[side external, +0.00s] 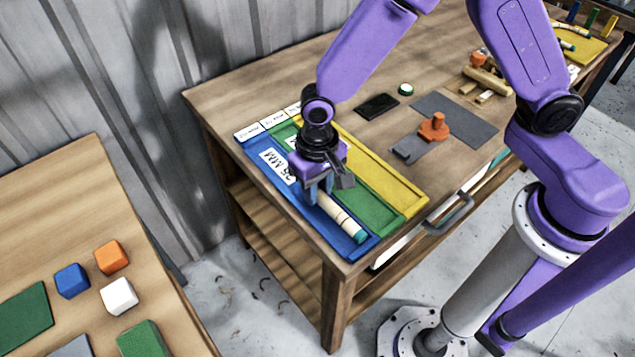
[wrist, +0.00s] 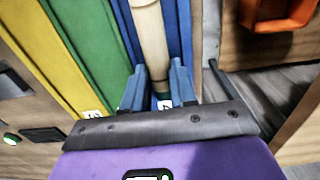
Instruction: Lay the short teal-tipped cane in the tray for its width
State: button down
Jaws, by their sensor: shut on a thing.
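The short cane (side external: 341,215) is pale with dark bands and a teal tip at its near end. It lies lengthwise over the blue tray (side external: 265,183), which carries a "25 MM" label. My gripper (side external: 318,196) points down and is shut on the cane toward its far end. In the wrist view the cane (wrist: 152,40) runs between the two blue fingers of my gripper (wrist: 158,88), over the blue tray (wrist: 185,35). I cannot tell whether the cane touches the tray floor. My gripper hides the cane's far part in the side view.
A green tray (side external: 375,208) and a yellow tray (side external: 395,190) lie beside the blue one. An orange-handled tool (side external: 434,128), a dark block (side external: 377,106) and a grey mat (side external: 465,120) are farther right. Another table with coloured blocks (side external: 112,257) stands at left.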

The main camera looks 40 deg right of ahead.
dwell(0.3)
jog(key=c, duration=0.8)
grip_release()
notch_tip(320, 180, up, 18)
jog(key=shift+f, duration=0.25)
jog(key=s+d+n, duration=0.4)
jog(key=s+d, duration=0.2)
jog(key=s+d+f+n, duration=0.1)
jog(key=s+d+n, duration=0.3)
jog(key=s+d, duration=0.2)
jog(key=s+d+f+n, duration=0.1)
jog(key=s+d+n, duration=0.3)
jog(key=s+d, duration=0.2)
jog(key=shift+s+d+n, duration=0.15)
jog(key=shift+d+n, duration=0.15)
jog(key=shift+d, duration=0.15)
